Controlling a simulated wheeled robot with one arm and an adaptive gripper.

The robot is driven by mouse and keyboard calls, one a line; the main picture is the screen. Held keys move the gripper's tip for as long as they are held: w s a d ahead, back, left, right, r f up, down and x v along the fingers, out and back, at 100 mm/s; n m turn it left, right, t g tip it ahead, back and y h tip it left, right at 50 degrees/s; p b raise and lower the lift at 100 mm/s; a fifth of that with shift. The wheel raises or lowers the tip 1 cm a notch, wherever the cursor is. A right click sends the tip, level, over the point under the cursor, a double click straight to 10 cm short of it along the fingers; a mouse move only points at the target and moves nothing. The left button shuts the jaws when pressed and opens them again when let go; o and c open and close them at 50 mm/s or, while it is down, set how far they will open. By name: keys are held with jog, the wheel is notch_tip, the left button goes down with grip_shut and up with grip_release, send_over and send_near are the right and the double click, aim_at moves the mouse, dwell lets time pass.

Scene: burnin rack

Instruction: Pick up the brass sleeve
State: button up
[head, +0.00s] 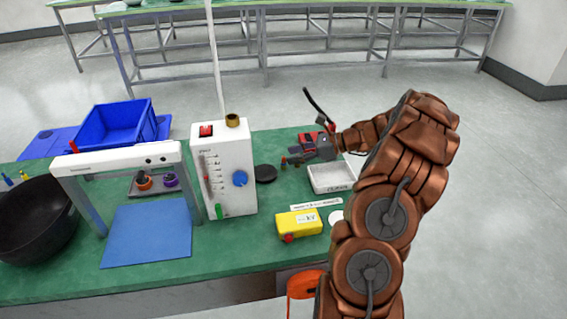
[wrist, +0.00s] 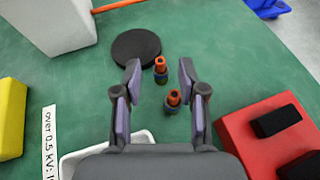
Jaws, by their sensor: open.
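The brass sleeve (head: 233,121) looks like a short gold-brown ring. It stands upright on top of the white instrument box (head: 226,170), beside a red switch, in the head view. I cannot see the sleeve in the wrist view, where only part of the white box (wrist: 52,22) shows at the upper left. My gripper (head: 292,161) is to the right of the white box, lower than the sleeve and apart from it. In the wrist view my gripper (wrist: 159,72) is open and empty, above two small orange-topped parts (wrist: 161,66) on the green table.
A black disc (head: 265,173) lies right of the white box. A white tray (head: 331,180), a yellow box (head: 297,223) and a red box (wrist: 262,140) are near my gripper. A white arch (head: 120,160) stands left, with a blue bin (head: 115,124) behind and a black bowl (head: 35,222).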

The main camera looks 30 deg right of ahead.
aim_at(284, 162)
jog(key=shift+x, duration=1.55)
jog(key=shift+d+f, duration=0.1)
grip_shut()
